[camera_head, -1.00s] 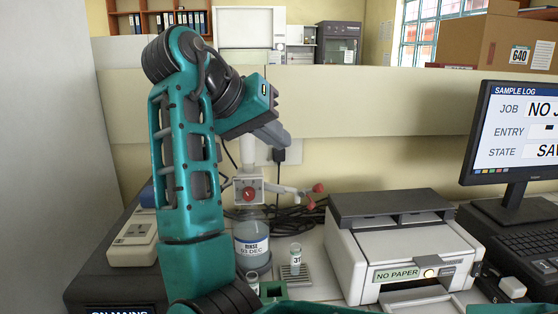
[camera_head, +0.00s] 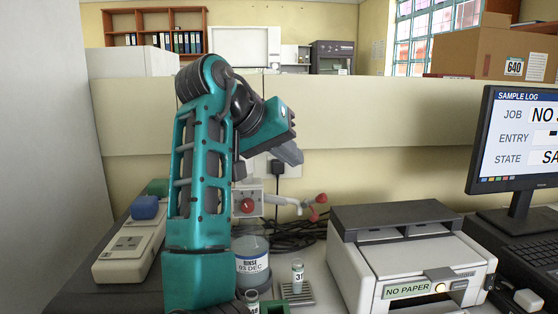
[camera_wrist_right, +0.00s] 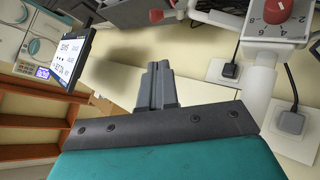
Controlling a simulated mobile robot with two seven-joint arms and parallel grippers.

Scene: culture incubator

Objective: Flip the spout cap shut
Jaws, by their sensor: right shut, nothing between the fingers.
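A bottle labelled RINSE 03 DEC (camera_head: 252,268) stands on the bench, partly behind my arm. On it sits a white dispenser with a red dial (camera_head: 247,205), which also shows in the right wrist view (camera_wrist_right: 276,12). Its spout (camera_head: 285,200) runs right and ends in red parts (camera_head: 320,198), likely with the cap; whether the cap is open I cannot tell. In the right wrist view, red parts (camera_wrist_right: 156,16) show at the top. My right gripper (camera_head: 292,155) is shut and empty, above the spout and apart from it. My left gripper is out of view.
A labelled vial (camera_head: 297,277) stands on a small rack right of the bottle. A printer (camera_head: 405,262) and monitor (camera_head: 515,140) are further right. Cables (camera_head: 295,238) lie behind the spout. A plugged socket (camera_head: 278,168) is on the partition. A power strip (camera_head: 130,250) lies left.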

